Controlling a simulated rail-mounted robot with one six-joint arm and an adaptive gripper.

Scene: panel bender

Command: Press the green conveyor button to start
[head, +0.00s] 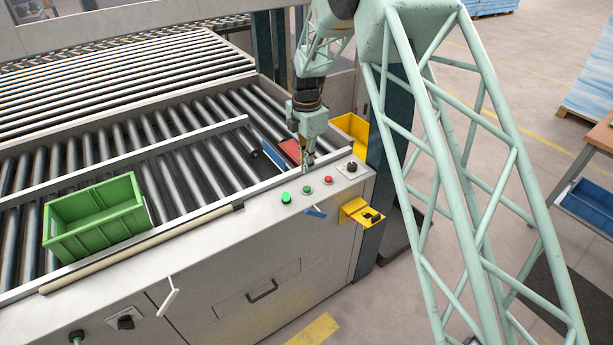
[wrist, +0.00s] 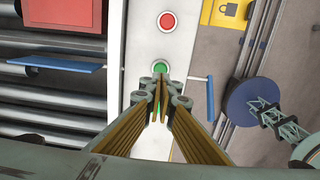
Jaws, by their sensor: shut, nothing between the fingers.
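A green button (head: 307,189) in a pale ring sits on the grey conveyor side panel (head: 240,235), between a red button (head: 328,180) and a brighter, taller green one (head: 286,197). My gripper (head: 309,168) is shut and empty, pointing down just above the ringed green button. In the wrist view, the fingertips (wrist: 160,84) lie right at the near edge of the ringed green button (wrist: 161,68) and partly cover it. The red button (wrist: 167,22) is beyond. Bits of brighter green show between the fingers. I cannot tell whether the fingertips touch the button.
A green crate (head: 95,218) stands on the rollers at left. A black selector switch (head: 351,168) is right of the red button. A yellow bracket (head: 360,213) and a blue lever (head: 315,212) stick out from the panel front. A red item (head: 290,151) lies behind the gripper.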

